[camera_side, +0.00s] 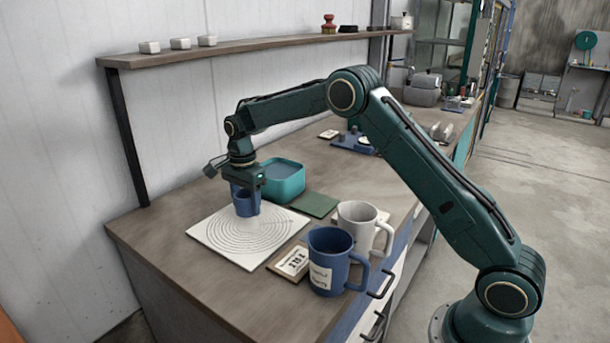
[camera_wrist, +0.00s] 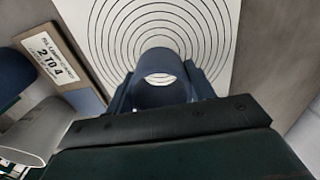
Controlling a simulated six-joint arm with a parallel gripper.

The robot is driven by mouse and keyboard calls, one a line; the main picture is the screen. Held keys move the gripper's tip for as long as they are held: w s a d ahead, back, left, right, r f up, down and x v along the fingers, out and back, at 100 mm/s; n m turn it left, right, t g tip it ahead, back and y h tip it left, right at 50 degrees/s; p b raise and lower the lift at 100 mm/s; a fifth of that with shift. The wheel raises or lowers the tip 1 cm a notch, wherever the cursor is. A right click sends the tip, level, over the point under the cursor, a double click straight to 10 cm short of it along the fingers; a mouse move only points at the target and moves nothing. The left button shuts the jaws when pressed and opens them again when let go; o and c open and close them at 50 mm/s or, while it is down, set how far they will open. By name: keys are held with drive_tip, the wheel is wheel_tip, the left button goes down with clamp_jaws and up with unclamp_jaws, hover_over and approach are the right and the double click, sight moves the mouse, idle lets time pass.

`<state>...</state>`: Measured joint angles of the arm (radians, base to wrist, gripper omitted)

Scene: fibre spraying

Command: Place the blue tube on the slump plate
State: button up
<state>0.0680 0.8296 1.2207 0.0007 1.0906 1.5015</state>
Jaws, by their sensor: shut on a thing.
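The blue tube (camera_side: 246,203) is upright in my gripper (camera_side: 246,190), which is shut on it. In the wrist view the tube (camera_wrist: 161,92) is seen from above between the two fingers, and the white plate shows through its open bore. The slump plate (camera_side: 221,236) is a white square with concentric black rings, lying flat on the bench. The tube is over the plate's back part, off the ring centre in the side view. Whether its lower end touches the plate I cannot tell. The plate also shows in the wrist view (camera_wrist: 80,12).
A teal tub (camera_side: 285,186) stands just behind the plate, with a green pad (camera_side: 315,205) beside it. A blue jug (camera_side: 331,258), a white jug (camera_side: 358,222) and a label card (camera_side: 292,261) stand to the right. A shelf (camera_side: 250,48) runs above along the wall.

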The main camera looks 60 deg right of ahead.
sight(249, 226)
drive_tip(key=shift+f, duration=2.15)
drive_tip(key=shift+f, duration=0.1)
drive_tip(key=o, duration=1)
drive_tip(key=shift+r, duration=6.15)
